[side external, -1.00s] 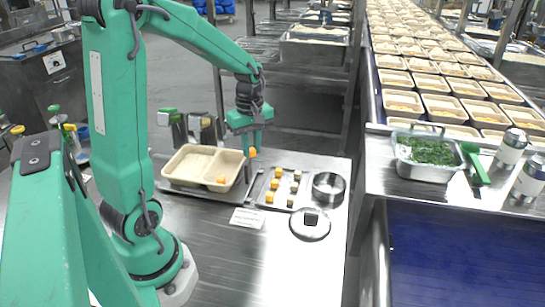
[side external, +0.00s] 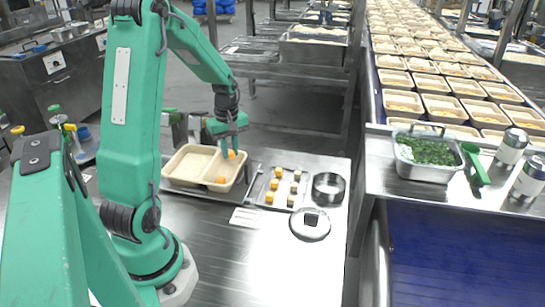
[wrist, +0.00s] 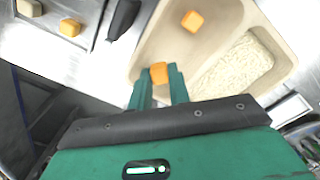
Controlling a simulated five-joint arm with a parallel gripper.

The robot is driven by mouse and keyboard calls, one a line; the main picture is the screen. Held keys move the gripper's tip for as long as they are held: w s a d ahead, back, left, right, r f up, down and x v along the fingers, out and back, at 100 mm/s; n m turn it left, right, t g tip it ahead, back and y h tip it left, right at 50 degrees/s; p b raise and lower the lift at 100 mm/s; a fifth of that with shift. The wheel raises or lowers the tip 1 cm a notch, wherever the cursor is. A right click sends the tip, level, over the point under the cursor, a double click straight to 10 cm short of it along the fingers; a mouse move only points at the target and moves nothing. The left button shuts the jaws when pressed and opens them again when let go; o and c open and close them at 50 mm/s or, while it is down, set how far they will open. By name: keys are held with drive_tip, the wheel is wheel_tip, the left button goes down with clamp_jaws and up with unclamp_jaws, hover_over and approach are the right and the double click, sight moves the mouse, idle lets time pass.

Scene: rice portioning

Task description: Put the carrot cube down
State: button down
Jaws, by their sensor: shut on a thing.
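My gripper (side external: 230,146) is shut on an orange carrot cube (side external: 231,155), held above the beige compartment tray (side external: 172,180). In the wrist view the held cube (wrist: 159,73) sits between the fingertips of my gripper (wrist: 159,80), over the tray's emptier compartment. Another carrot cube (wrist: 193,21) lies in that same compartment and also shows in the side view (side external: 222,180). Rice (wrist: 233,68) fills the other compartment in the wrist view.
A white label (side external: 244,217) lies in front. The front of the table is clear.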

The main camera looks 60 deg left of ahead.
sight(230, 169)
drive_tip(key=shift+s+a+f, duration=0.1)
drive_tip(key=shift+a+f, duration=0.25)
drive_tip(key=shift+a, duration=0.3)
drive_tip(key=shift+f, duration=2)
drive_tip(key=shift+f, duration=0.15)
drive_tip(key=c, duration=1.3)
unclamp_jaws()
wheel_tip(230, 169, up, 12)
drive_tip(key=shift+r, duration=0.15)
drive_tip(key=shift+d, duration=0.1)
